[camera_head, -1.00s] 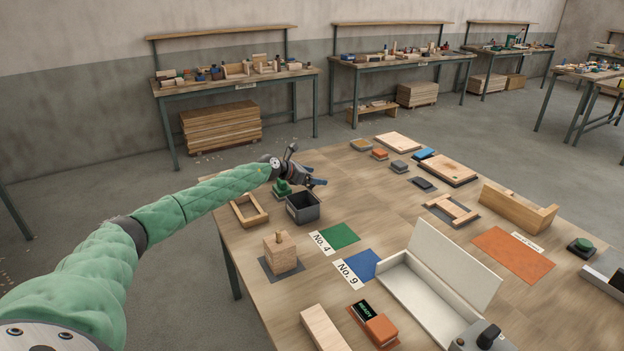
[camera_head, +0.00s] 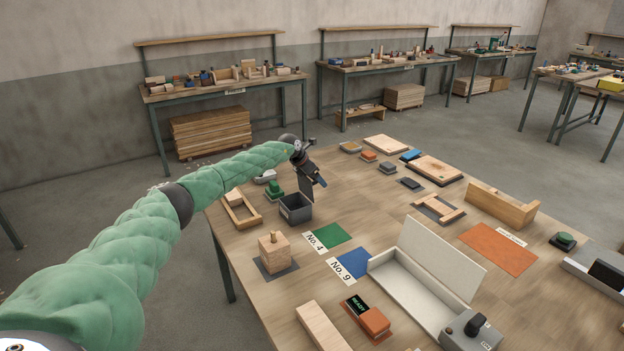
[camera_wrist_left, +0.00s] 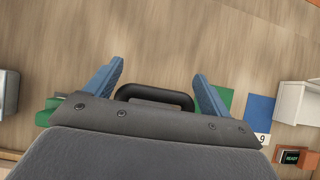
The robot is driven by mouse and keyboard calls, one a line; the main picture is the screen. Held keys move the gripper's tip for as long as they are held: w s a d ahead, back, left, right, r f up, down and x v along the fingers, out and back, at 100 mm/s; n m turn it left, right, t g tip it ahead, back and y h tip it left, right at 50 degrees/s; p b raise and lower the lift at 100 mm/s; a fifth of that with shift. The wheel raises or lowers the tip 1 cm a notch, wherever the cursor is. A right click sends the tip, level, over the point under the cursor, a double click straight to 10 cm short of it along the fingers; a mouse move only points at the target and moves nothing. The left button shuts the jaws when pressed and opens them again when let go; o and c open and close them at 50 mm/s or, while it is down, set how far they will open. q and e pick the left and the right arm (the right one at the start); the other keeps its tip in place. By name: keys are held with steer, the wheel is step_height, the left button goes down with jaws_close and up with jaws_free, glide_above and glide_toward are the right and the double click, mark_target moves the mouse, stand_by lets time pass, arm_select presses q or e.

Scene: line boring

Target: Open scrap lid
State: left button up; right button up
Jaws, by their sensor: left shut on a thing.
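A dark grey open-topped bin (camera_head: 296,209) stands near the table's far left edge. My left gripper (camera_head: 321,181) is just above the bin's far right side, pointing down. What the handle is fixed to is hidden behind the gripper body. My right gripper is not in view.
A green-topped piece (camera_head: 275,190) and a wooden frame (camera_head: 241,212) sit close beside the bin. A wooden block (camera_head: 274,252), a green mat (camera_head: 332,235), a blue mat (camera_head: 355,263) and a white open box (camera_head: 408,290) stand nearer. Bare tabletop lies right of the bin.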

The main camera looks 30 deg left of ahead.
arm_select(q)
steer(key=shift+w+d+f+g+y+b, duration=0.2)
steer(key=shift+w+f+g+y+b, duration=0.15)
steer(key=shift+f+g, duration=0.2)
steer(key=o, duration=1.3)
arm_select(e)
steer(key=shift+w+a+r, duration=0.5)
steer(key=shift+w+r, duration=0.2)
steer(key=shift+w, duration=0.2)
arm_select(q)
steer(key=shift+r, duration=0.15)
steer(key=b+v, duration=0.3)
steer(key=v, duration=0.4)
steer(key=shift+a+r, duration=0.25)
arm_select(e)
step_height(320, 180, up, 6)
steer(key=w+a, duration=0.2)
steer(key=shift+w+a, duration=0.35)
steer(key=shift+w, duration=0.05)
